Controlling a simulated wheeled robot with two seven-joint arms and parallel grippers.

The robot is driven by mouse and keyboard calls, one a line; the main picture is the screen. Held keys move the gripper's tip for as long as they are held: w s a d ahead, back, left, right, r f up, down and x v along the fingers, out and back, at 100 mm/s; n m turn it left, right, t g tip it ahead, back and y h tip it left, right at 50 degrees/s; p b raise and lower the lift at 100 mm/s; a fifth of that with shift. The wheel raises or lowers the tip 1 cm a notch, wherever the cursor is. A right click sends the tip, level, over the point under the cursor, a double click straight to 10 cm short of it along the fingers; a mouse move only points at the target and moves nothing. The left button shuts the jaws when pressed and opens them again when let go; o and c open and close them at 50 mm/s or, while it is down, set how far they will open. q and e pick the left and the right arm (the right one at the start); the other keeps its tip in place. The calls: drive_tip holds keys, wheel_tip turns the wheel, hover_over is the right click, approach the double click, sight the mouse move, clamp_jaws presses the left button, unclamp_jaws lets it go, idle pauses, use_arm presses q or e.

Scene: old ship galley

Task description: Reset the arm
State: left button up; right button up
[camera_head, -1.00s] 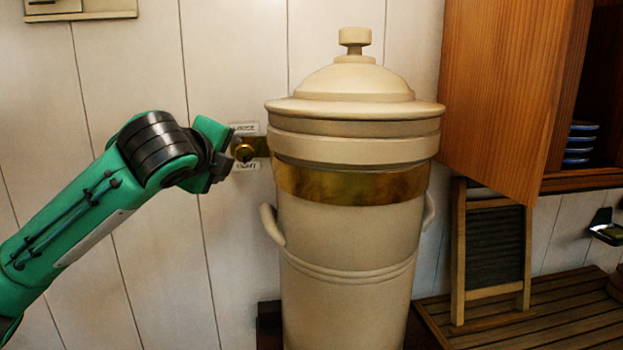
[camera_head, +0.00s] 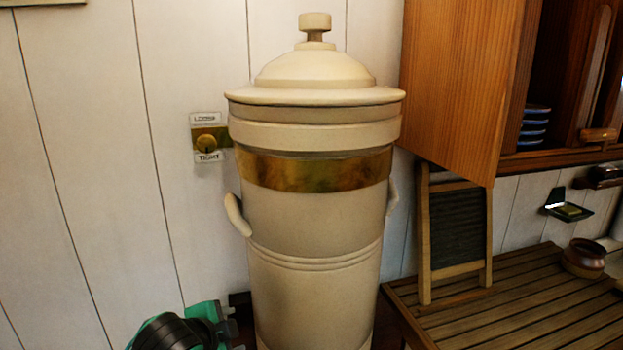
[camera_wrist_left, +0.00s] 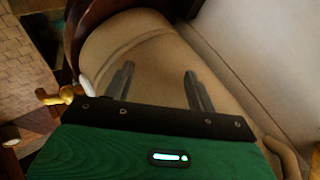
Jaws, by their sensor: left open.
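My left arm shows green and black at the bottom of the head view, low and left of the cream canister (camera_head: 312,220); its fingertips are not clearly visible there. In the left wrist view my left gripper (camera_wrist_left: 158,88) is open, its two grey fingers apart with nothing between them. The cream canister's body (camera_wrist_left: 150,55) lies beyond the fingers in that view; whether they touch it I cannot tell. My right gripper is not in view.
A brass knob (camera_head: 207,143) with small labels is on the wall left of the canister. A wooden cabinet (camera_head: 460,80) with an open door hangs at right, above a washboard (camera_head: 456,228) on a slatted counter (camera_head: 530,300). A small brown pot (camera_head: 584,256) stands there.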

use_arm(q)
drive_tip(key=s+a+f+n+g+y, duration=0.1)
drive_tip(key=s+a+f+n+g, duration=0.2)
drive_tip(key=s+f, duration=0.6)
drive_tip(key=s+a+f+n+g+y, duration=0.1)
drive_tip(key=s+a+f+n, duration=0.1)
drive_tip(key=s+f+n, duration=0.6)
drive_tip(key=s+a+f+n+g, duration=0.25)
drive_tip(key=s+f, duration=0.35)
drive_tip(key=s, duration=0.6)
wheel_tip(320, 180, down, 36)
drive_tip(key=s+b, duration=0.1)
drive_tip(key=b, duration=0.2)
drive_tip(key=s+a+f+m+g+b, duration=0.1)
drive_tip(key=s+a+f+g+b, duration=0.1)
drive_tip(key=s+f, duration=1.6)
wheel_tip(320, 180, down, 2)
drive_tip(key=shift+s+a+f+y+b, duration=0.2)
drive_tip(key=shift+s+a+y+b, duration=0.15)
drive_tip(key=shift+a, duration=0.3)
